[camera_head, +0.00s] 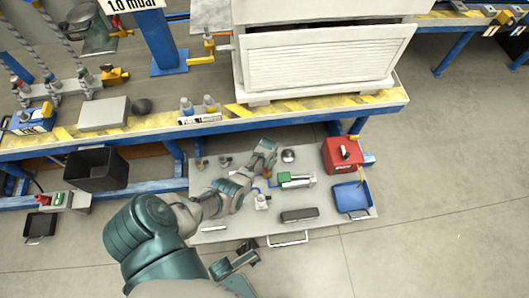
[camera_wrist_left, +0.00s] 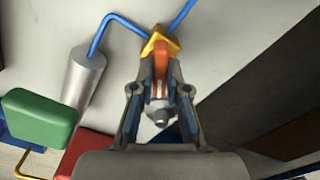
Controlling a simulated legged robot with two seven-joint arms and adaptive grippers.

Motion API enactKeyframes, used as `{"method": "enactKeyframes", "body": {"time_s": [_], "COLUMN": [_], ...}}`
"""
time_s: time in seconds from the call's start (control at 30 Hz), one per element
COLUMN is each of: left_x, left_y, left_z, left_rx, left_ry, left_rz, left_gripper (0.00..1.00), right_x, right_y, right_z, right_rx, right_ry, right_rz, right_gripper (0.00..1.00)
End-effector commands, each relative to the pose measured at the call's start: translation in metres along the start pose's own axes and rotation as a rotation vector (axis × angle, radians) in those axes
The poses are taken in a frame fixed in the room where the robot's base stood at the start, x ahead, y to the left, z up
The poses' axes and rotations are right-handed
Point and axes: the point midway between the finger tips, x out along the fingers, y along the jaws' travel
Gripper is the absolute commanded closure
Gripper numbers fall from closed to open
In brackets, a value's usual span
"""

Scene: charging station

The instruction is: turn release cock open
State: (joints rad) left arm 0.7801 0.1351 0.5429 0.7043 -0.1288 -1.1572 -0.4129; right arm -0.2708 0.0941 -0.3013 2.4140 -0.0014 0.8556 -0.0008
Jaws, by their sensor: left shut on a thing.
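The release cock is a small yellow valve body (camera_wrist_left: 160,44) with an orange handle (camera_wrist_left: 160,65) in the left wrist view. Blue tubes run from it at both sides. My left gripper (camera_wrist_left: 160,85) has its fingers closed on the orange handle, one on each side. A grey rounded part shows between the fingers below the handle. In the head view my left arm reaches down over the grey panel, and the wrist partly hides the cock and my left gripper (camera_head: 267,172). Part of my right arm, dark and teal, shows at the bottom; its fingers are unclear.
A grey cylinder (camera_wrist_left: 83,78) and a green block (camera_wrist_left: 40,118) are left of the cock in the wrist view. On the panel (camera_head: 335,215) are a red box (camera_head: 342,155), a blue tray (camera_head: 351,198) and a dark handle (camera_head: 299,215). The blue-framed bench overhangs behind.

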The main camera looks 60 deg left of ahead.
Motion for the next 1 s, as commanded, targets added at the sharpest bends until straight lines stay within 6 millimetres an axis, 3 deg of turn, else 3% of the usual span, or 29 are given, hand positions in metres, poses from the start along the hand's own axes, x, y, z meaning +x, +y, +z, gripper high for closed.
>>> {"method": "enactKeyframes", "body": {"time_s": [1.0], "left_x": [0.0002], "left_y": [-0.0005], "left_z": [-0.0018], "left_rx": [-0.889], "left_ry": [0.005], "left_rz": [0.001], "left_gripper": [1.0], "right_x": [0.0007], "right_y": [-0.0018], "right_z": [-0.0073], "right_rx": [0.002], "right_ry": [-0.006], "right_rz": [0.004], "right_gripper": [0.6]}}
